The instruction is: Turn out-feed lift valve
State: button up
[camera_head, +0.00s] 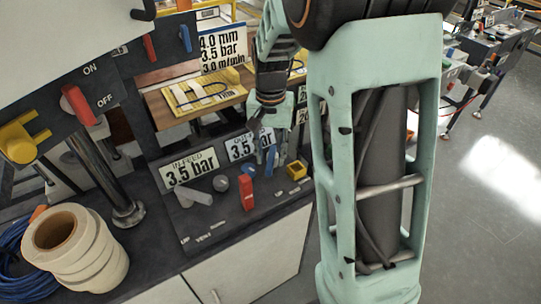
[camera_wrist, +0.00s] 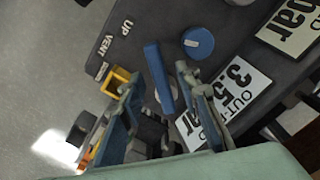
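The out-feed side of the dark control panel carries a blue lever (camera_wrist: 158,75) beside a round blue knob (camera_wrist: 198,43) and the out-feed pressure plate (camera_wrist: 232,88). In the head view the blue lever (camera_head: 271,160) is partly covered by my gripper (camera_head: 268,148). In the wrist view my gripper (camera_wrist: 158,92) is open, with a finger on each side of the lever and gaps showing. I cannot tell whether either finger touches it. The UP and VENT labels (camera_wrist: 115,37) lie to the lever's left; the third label is too small to read.
A red lever (camera_head: 246,192), a grey lever (camera_head: 193,197) and the in-feed plate (camera_head: 188,167) stand to the left on the panel. A yellow square part (camera_wrist: 116,79) sits close to my left finger. Tape rolls (camera_head: 75,250) lie at the bench's left.

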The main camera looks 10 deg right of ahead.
jog(key=shift+f, duration=0.3)
grip_shut()
dwell(0.3)
